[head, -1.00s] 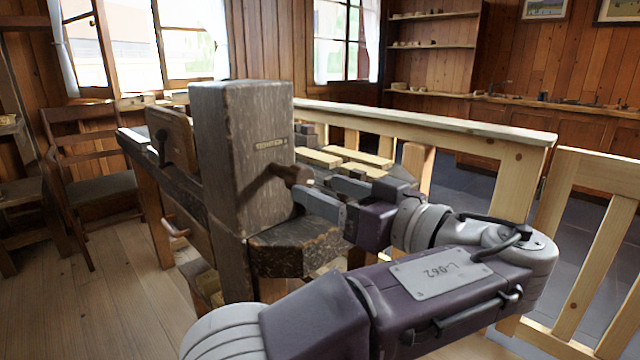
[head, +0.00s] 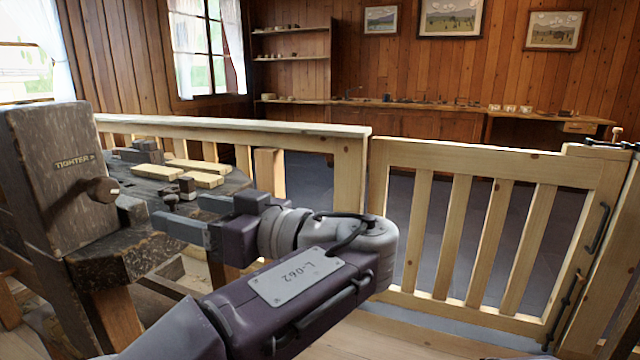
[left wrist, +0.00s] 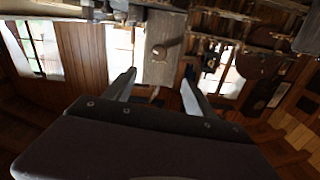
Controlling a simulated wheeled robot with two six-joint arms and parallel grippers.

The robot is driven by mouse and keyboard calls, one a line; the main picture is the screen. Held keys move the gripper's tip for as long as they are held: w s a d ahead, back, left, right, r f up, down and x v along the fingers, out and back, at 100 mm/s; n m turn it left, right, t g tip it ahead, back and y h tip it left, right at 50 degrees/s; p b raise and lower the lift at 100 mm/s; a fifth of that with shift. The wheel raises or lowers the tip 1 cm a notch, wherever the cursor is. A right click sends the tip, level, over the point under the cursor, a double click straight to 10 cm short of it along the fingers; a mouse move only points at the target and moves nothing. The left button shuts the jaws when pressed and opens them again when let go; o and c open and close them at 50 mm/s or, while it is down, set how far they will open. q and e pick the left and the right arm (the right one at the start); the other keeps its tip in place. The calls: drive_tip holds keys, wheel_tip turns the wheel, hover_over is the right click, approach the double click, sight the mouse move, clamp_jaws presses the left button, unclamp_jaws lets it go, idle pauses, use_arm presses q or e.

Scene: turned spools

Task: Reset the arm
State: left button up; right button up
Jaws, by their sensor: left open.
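My left gripper (head: 190,216) is open, its two grey fingers apart, with no object seen between them. My purple left arm, with a plate reading "L-062", runs along the bottom middle of the head view. In the left wrist view the fingers (left wrist: 158,88) are spread, and the block with its round knob (left wrist: 160,50) shows beyond them. My right gripper is in neither view.
Pale wood blocks (head: 158,175) lie on the lathe's bench behind the gripper. A wooden railing (head: 240,127) runs behind it and meets a closed slatted gate (head: 487,163) with a black handle on the right. A long wall counter (head: 430,103) lies beyond.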

use_arm(q)
drive_tip(key=a+r+n+g+y+p, duration=0.1)
drive_tip(key=a+n+g, duration=0.15)
drive_tip(key=a, duration=0.45)
drive_tip(key=s+a+f+m+g+h+p, duration=0.2)
drive_tip(key=a+f+m+g+p, duration=0.15)
drive_tip(key=a+f, duration=0.5)
drive_tip(key=s+f+m+g+h, duration=0.1)
drive_tip(key=s+f+m+h, duration=0.15)
drive_tip(key=f, duration=0.55)
drive_tip(key=s+f+m+g+h, duration=0.2)
drive_tip(key=s+f+h, duration=0.15)
drive_tip(key=f, duration=0.45)
drive_tip(key=s+d+f+m+t+h+p, duration=0.1)
drive_tip(key=s+d+f+m+h, duration=0.15)
drive_tip(key=d+f+h, duration=0.4)
drive_tip(key=s+d+f+m+t+h, duration=0.1)
drive_tip(key=d+f+m+t+h, duration=0.15)
drive_tip(key=d+f, duration=0.7)
wheel_tip(320, 180, up, 37)
drive_tip(key=w+a+m+p, duration=0.1)
drive_tip(key=w+m+p, duration=0.1)
drive_tip(key=p, duration=3.6)
drive_tip(key=shift+w+r+h, duration=0.15)
drive_tip(key=shift+r+h, duration=0.05)
drive_tip(key=shift+h, duration=0.2)
